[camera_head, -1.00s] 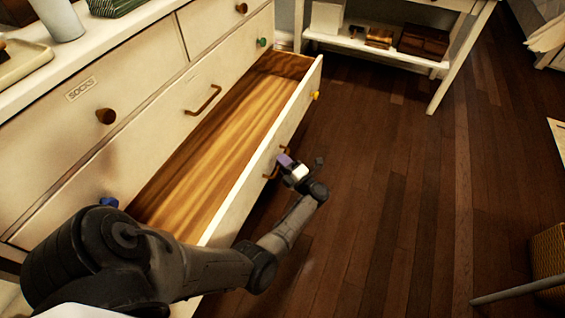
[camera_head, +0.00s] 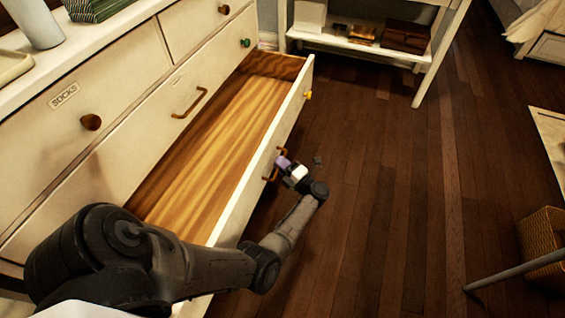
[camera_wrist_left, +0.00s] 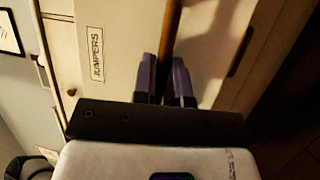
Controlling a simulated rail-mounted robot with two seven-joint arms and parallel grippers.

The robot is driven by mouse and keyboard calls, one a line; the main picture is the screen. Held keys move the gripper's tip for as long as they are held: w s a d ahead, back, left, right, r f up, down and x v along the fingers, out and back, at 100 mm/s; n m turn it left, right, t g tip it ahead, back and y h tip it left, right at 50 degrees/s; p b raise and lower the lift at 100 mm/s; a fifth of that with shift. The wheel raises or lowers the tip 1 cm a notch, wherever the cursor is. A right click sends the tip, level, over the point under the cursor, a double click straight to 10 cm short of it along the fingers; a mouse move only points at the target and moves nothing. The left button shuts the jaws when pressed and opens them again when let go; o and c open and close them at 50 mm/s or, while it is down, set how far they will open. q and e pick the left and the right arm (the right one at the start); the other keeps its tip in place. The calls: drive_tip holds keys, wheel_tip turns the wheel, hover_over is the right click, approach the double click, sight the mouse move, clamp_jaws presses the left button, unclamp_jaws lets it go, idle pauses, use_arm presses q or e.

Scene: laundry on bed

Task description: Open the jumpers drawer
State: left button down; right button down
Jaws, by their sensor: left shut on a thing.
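The open drawer (camera_head: 222,150) is the lower one of the white dresser; its wooden inside is bare where I see it. In the left wrist view its front carries a label reading JUMPERS (camera_wrist_left: 97,54). My left gripper (camera_head: 281,165) is at the drawer's front, at its bar handle (camera_head: 268,178). In the left wrist view the purple-grey fingers of the left gripper (camera_wrist_left: 165,82) are on either side of the handle bar (camera_wrist_left: 170,38), shut on it. My left arm hides the near end of the drawer. My right gripper is not in view.
The closed drawers above include one labelled SOCKS (camera_head: 64,96) with a round knob (camera_head: 91,122). A white shelf table (camera_head: 350,45) stands beyond the dresser. A wicker basket (camera_head: 543,240) is at the right. The dark wood floor (camera_head: 385,190) between is clear.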

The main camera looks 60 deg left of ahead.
use_arm(q)
drive_tip(key=shift+w+d, duration=0.5)
drive_tip(key=shift+d, duration=0.05)
drive_tip(key=c, duration=1.2)
unclamp_jaws()
drive_tip(key=shift+s+a, duration=0.2)
drive_tip(key=shift+a, duration=0.05)
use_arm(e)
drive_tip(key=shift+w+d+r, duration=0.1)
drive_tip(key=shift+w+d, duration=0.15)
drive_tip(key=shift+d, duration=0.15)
use_arm(q)
drive_tip(key=shift+d, duration=0.15)
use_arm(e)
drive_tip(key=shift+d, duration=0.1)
use_arm(q)
drive_tip(key=shift+p+v, duration=0.4)
drive_tip(key=shift+v, duration=6.5)
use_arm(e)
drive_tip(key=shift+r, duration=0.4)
